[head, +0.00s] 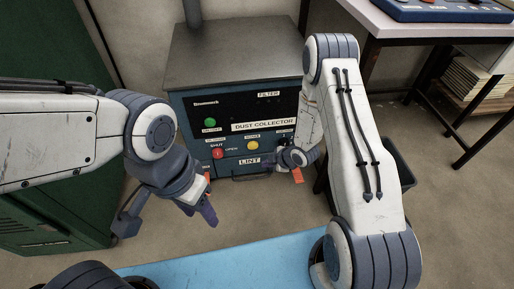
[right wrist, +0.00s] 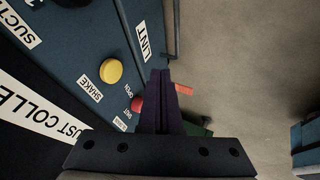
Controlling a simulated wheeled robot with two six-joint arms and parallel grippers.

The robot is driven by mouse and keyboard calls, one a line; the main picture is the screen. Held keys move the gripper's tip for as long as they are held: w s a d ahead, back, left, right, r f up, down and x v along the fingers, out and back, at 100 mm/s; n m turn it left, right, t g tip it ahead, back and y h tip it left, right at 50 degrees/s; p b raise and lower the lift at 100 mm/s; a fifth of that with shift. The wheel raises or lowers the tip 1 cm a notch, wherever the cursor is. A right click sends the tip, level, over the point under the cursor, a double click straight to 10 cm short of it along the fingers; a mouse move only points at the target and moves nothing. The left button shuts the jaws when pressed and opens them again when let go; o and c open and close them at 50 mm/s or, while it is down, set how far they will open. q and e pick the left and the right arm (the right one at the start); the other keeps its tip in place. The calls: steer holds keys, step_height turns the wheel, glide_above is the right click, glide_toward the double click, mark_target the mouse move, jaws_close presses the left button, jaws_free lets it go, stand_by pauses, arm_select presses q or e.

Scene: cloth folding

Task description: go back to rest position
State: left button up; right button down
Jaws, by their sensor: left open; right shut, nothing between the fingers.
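My left gripper (head: 207,203) hangs at the left centre of the head view, in front of the dust collector; it is open and empty. My right gripper (head: 296,172) is close to the front of the dust collector (head: 234,52), near the LINT label (head: 249,161). In the right wrist view its dark fingers (right wrist: 162,100) are shut with nothing between them. The collector front carries a green button (head: 210,123), a red knob (head: 218,153) and a yellow button (head: 252,145). The yellow button also shows in the right wrist view (right wrist: 111,71).
A blue surface (head: 215,268) lies at the bottom of the head view. A green cabinet (head: 40,150) stands at left. A white-topped table (head: 420,28) is at upper right, and a dark bin (head: 402,165) stands behind my right arm. Bare floor (head: 450,200) is at right.

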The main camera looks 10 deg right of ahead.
steer(key=shift+r, duration=0.15)
steer(key=s+a+r+m+g+h, duration=0.1)
steer(key=s+a+r+m, duration=0.15)
steer(key=r, duration=0.45)
steer(key=s+a+r+m+h+p, duration=0.1)
steer(key=s+a+r, duration=0.15)
steer(key=r, duration=0.45)
steer(key=s+a+r+m+g+h, duration=0.1)
steer(key=a+r, duration=0.2)
steer(key=r, duration=0.4)
steer(key=s+a+r+m+g, duration=0.1)
steer(key=s+r, duration=0.3)
steer(key=s, duration=0.3)
steer(key=s+a+r+m+g+p, duration=0.15)
steer(key=s+r, duration=0.25)
steer(key=s, duration=0.4)
steer(key=s+a+r+m+g, duration=0.1)
steer(key=s+r+m, duration=0.1)
steer(key=s+r, duration=0.35)
step_height(320, 180, up, 37)
steer(key=s+p, duration=0.1)
steer(key=p, duration=3.6)
steer(key=shift+s+d+p, duration=0.25)
steer(key=shift+s+p, duration=0.1)
steer(key=shift+s, duration=0.05)
steer(key=shift+f, duration=0.1)
